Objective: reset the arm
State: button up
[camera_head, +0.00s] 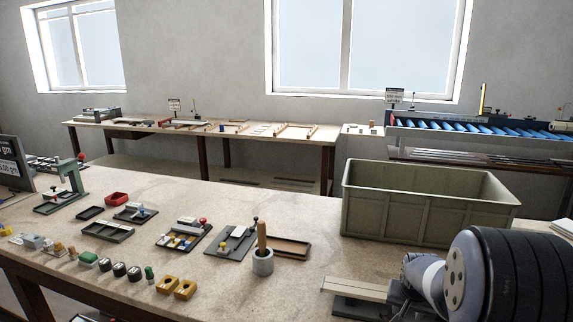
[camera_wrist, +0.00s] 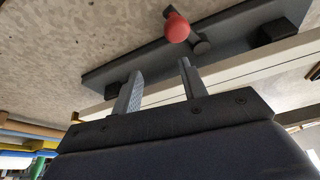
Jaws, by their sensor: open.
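My arm fills the lower right of the head view; my gripper itself cannot be made out there. In the wrist view my gripper (camera_wrist: 158,82) is open, its two grey fingers apart with nothing between them. Just beyond the fingertips is a dark grey plate (camera_wrist: 118,68) with a red ball knob (camera_wrist: 176,27) on a short dark lever. A long pale bar (camera_wrist: 245,66) runs along the plate behind the fingers. Whether the fingers touch the bar cannot be told.
A pale profile on a dark base (camera_head: 357,290) lies beside my arm on the bench (camera_head: 225,285). A large grey-green crate (camera_head: 415,215) stands behind it. Several small fixtures, trays and a pot with a wooden handle (camera_head: 262,262) occupy the middle and left.

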jog(key=shift+w+d+r+n+y+p, duration=0.1)
jog(key=shift+w+d+n+y+p, duration=0.15)
jog(key=shift+n, duration=0.3)
jog(key=shift+w+d+n+y+p, duration=0.15)
jog(key=shift+w+n+p, duration=0.1)
jog(key=shift+n, duration=0.3)
jog(key=v, duration=0.9)
jog(key=shift+b, duration=0.45)
jog(key=shift+s+a, duration=0.2)
